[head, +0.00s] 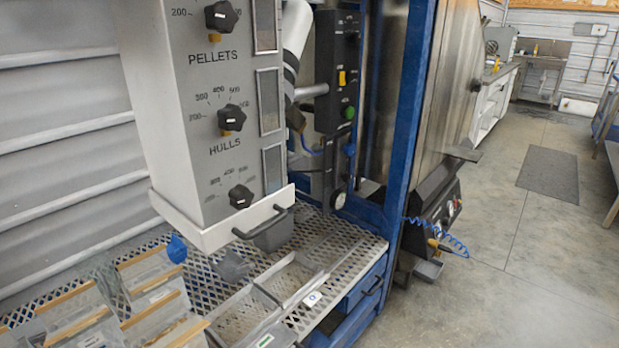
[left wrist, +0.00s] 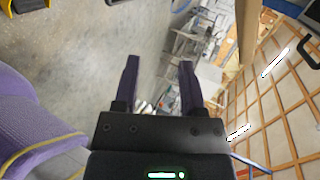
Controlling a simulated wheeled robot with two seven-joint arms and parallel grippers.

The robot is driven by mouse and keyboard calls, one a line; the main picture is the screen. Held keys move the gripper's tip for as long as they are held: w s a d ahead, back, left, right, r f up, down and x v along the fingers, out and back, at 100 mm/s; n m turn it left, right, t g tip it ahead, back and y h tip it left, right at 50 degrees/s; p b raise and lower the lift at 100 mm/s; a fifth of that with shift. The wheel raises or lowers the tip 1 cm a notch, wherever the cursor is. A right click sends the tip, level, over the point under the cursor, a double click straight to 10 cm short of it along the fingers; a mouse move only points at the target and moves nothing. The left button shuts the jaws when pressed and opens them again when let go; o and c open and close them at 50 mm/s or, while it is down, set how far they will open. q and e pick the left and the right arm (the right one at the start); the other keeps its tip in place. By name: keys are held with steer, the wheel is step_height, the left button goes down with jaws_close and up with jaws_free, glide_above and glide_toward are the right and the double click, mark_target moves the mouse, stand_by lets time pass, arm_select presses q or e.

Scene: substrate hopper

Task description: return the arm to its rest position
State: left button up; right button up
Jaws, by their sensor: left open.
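My left gripper (left wrist: 158,85) shows in the left wrist view with its two dark purple fingers spread apart and nothing between them. It points out over the room, with grey floor beyond it. A purple padded part of my own body fills the left edge of that view. Neither gripper shows in the head view. The substrate hopper (head: 215,95) stands at the left of the head view, a grey cabinet with black dials marked PELLETS and HULLS.
A blue frame (head: 402,130) rises right of the hopper.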

arm_select(q)
steer(key=s+a+f+n+g+y+p, duration=0.25)
steer(key=s+f+n+y, duration=0.45)
steer(key=s+f+n, duration=0.75)
steer(key=s+d+f+n+g, duration=0.1)
steer(key=s+n+g, duration=0.1)
steer(key=s, duration=0.6)
steer(key=s+d+f+n+g, duration=0.1)
steer(key=s+f+n+g, duration=0.1)
steer(key=s, duration=0.7)
steer(key=s+d+f+n+g+y, duration=0.1)
steer(key=s+d+f+n+g, duration=0.1)
steer(key=s, duration=0.6)
steer(key=n+g, duration=0.1)
steer(key=g, duration=0.1)
steer(key=shift+s+g, duration=0.35)
steer(key=shift+d+n, duration=0.1)
steer(key=shift+n, duration=0.15)
